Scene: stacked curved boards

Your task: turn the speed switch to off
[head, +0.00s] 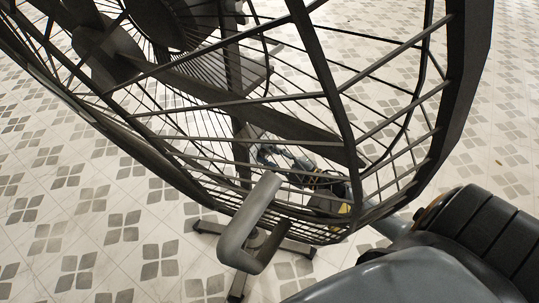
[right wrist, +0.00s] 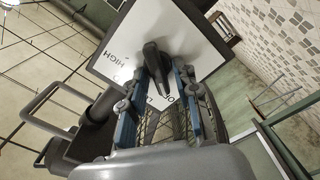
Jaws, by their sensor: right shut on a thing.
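The speed switch (right wrist: 155,62) is a dark knob on a white dial panel (right wrist: 185,28) in the right wrist view. "HIGH" is readable on the panel; other letters near the knob are partly covered. The two blue-and-grey fingers of my right gripper (right wrist: 164,72) lie on either side of the knob and are shut on it. In the head view my right gripper (head: 290,165) shows only through the cage of a large black fan (head: 325,70), and the switch cannot be made out there. My left gripper is not in view.
A grey tubular handle (head: 243,228) sticks out below the fan cage, above a dark stand foot (head: 290,243). My right arm passes close to the cage. The patterned tile floor (head: 80,220) is clear at the left.

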